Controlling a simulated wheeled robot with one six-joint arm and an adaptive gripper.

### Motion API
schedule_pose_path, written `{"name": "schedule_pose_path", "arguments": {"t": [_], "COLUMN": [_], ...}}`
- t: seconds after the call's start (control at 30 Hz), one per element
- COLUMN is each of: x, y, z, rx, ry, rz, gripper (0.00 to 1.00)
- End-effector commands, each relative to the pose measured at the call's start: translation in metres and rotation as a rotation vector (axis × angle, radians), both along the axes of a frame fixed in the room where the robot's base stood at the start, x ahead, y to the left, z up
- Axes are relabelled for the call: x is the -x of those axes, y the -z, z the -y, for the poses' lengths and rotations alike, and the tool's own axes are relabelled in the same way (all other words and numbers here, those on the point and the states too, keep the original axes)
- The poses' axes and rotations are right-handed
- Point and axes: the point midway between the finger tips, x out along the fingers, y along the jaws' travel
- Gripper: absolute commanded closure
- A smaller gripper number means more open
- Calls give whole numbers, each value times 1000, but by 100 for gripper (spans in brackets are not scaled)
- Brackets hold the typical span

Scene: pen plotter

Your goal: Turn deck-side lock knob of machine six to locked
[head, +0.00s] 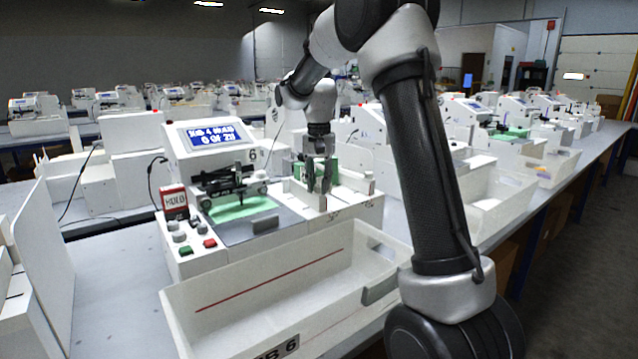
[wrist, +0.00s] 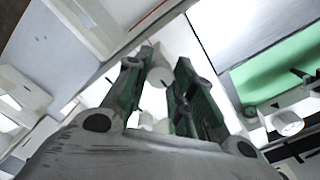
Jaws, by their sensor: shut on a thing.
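A white bin (head: 290,290) with a red line stands in front of the machine. A white panel (head: 45,240) stands at left. Another white bin (head: 490,200) lies to the right.

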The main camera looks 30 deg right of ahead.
Motion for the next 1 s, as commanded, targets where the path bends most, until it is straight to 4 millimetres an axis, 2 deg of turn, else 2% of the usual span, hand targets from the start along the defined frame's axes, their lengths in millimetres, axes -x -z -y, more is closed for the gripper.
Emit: {"name": "schedule_pose_path", "arguments": {"t": [0.27,0.3,0.4,0.77,0.87,1.0], "x": [0,0,0,0,0,-1], "y": [0,0,0,-3,-13,-42], "z": [-1,-1,0,0,0,0], "rx": [-1,-1,-1,-1,0,0], "ry": [0,0,0,-1,-1,-1], "rz": [-2,-2,-1,1,1,4], "gripper": [99,72,54,52,52,52]}}
